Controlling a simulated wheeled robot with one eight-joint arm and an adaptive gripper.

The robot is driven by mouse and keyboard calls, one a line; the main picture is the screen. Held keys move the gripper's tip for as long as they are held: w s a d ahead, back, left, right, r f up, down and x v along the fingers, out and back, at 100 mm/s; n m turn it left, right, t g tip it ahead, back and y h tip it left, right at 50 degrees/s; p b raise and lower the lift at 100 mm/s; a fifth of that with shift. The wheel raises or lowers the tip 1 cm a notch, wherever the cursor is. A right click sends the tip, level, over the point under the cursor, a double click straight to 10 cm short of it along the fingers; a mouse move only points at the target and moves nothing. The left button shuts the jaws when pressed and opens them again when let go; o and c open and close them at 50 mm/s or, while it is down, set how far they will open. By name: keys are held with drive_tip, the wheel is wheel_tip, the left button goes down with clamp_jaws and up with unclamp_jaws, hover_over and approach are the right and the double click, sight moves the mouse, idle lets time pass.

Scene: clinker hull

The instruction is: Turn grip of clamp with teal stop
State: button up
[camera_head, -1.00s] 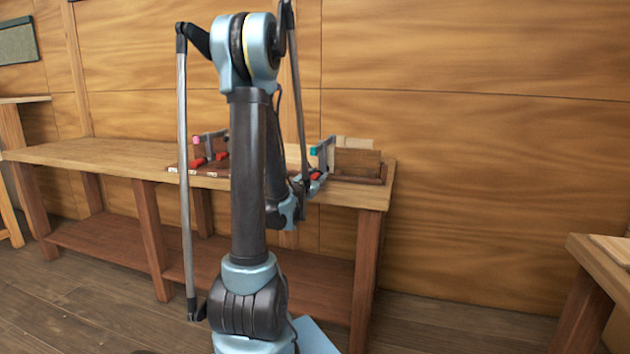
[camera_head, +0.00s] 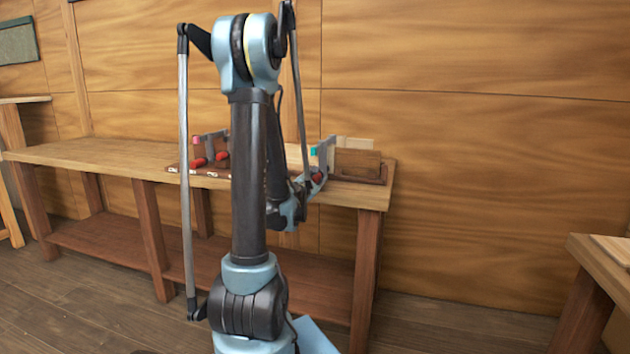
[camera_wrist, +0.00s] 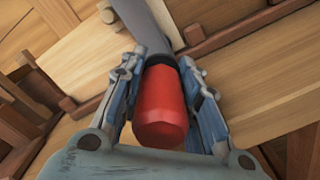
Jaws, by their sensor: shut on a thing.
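The clamp with the teal stop (camera_head: 314,152) stands at the right end of the workbench, against a wooden block. Its red grip (camera_wrist: 162,108) fills the middle of the wrist view, with the grey clamp bar (camera_wrist: 145,25) running up beyond it. My gripper (camera_wrist: 165,75) has its two fingers on either side of the red grip and is shut on it. In the head view my arm partly hides the grip and my gripper. Another clamp, with a pink stop (camera_head: 197,141) and red grips, stands farther left on the bench.
The wooden workbench (camera_head: 100,154) runs along the plank wall, with a clear top at left. Small white tags sit along the front edge near the left clamp. Another wooden table (camera_head: 600,258) stands at the lower right.

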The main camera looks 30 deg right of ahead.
drive_tip(key=shift+s, duration=0.1)
drive_tip(key=o, duration=1.1)
drive_tip(key=shift+a, duration=0.1)
drive_tip(key=v, duration=1.2)
